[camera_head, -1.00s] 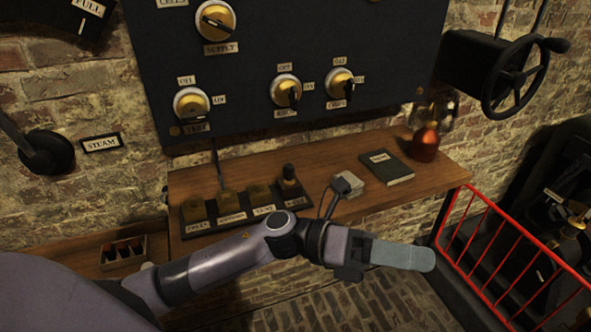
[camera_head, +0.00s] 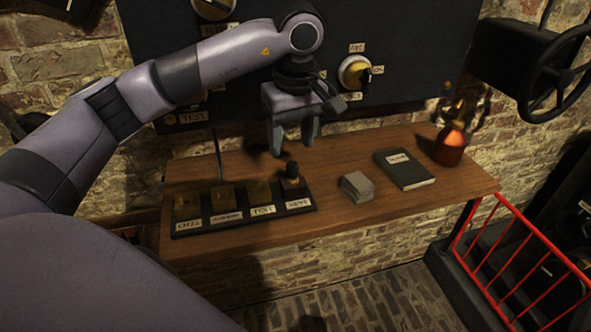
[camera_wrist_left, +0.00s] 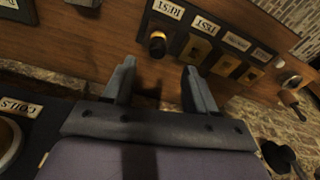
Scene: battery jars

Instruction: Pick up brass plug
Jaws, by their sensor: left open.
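The plug (camera_head: 292,172) stands upright at the right end of a dark strip (camera_head: 243,221) with several labelled brass sockets on the wooden shelf. In the head view its dark handle shows best; in the left wrist view the plug (camera_wrist_left: 157,42) shows a brassy end, at the place labelled REST. My left gripper (camera_head: 294,152) is open and empty, pointing down above and just behind the plug, not touching it. In the left wrist view its two fingers (camera_wrist_left: 160,85) are apart, with the plug beyond their tips. My right gripper is not in view.
The black switch panel (camera_head: 420,60) rises close behind the gripper. A red railing (camera_head: 524,251) is at the right.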

